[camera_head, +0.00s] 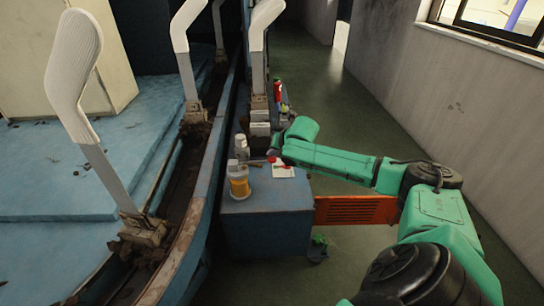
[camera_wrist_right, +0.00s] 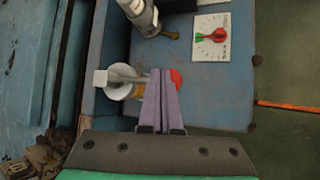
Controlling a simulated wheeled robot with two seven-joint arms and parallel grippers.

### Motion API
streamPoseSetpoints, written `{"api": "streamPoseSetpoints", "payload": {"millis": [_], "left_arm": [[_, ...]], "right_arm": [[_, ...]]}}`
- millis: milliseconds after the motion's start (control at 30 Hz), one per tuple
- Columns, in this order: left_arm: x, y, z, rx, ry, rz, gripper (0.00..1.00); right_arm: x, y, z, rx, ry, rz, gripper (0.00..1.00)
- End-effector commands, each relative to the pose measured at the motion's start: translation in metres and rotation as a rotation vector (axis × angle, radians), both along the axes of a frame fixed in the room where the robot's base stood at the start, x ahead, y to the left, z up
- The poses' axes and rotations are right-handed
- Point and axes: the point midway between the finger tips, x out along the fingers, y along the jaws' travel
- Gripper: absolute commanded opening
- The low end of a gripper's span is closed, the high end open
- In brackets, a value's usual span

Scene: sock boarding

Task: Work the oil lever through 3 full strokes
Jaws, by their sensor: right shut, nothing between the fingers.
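The oil lever shows in the right wrist view as a grey bar (camera_wrist_right: 127,79) running from a white round cap to a red knob (camera_wrist_right: 176,77). The red knob also shows in the head view (camera_head: 272,159). An amber oil jar (camera_head: 239,187) stands under the cap on the blue cabinet. My right gripper (camera_wrist_right: 160,73) is shut and empty, its fingertips overlapping the bar and the knob's left side in the wrist view. I cannot tell whether they touch. The fingers hide part of the lever and jar. My left gripper is in neither view.
A white card with a red and green mark (camera_head: 284,171) lies on the blue cabinet (camera_head: 268,198). A whitish cylinder (camera_wrist_right: 142,15) stands near it. White sock-shaped forms (camera_head: 75,72) line the rail at left. Green floor (camera_head: 365,115) is clear beyond my arm.

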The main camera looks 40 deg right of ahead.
Motion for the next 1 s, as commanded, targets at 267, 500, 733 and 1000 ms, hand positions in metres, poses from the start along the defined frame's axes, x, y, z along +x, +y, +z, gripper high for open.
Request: {"api": "streamPoseSetpoints", "payload": {"millis": [267,500,733,1000], "left_arm": [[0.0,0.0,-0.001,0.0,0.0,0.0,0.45],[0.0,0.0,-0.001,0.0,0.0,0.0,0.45],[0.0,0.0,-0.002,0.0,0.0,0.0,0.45],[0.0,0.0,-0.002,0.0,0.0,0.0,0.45]], "right_arm": [[-0.001,0.0,-0.004,0.0,0.001,0.0,0.0],[-0.001,0.0,-0.007,0.001,0.002,0.0,0.0],[-0.001,0.0,-0.01,0.001,0.001,0.001,0.0],[-0.001,-0.001,-0.013,0.001,0.001,0.001,0.0]]}}
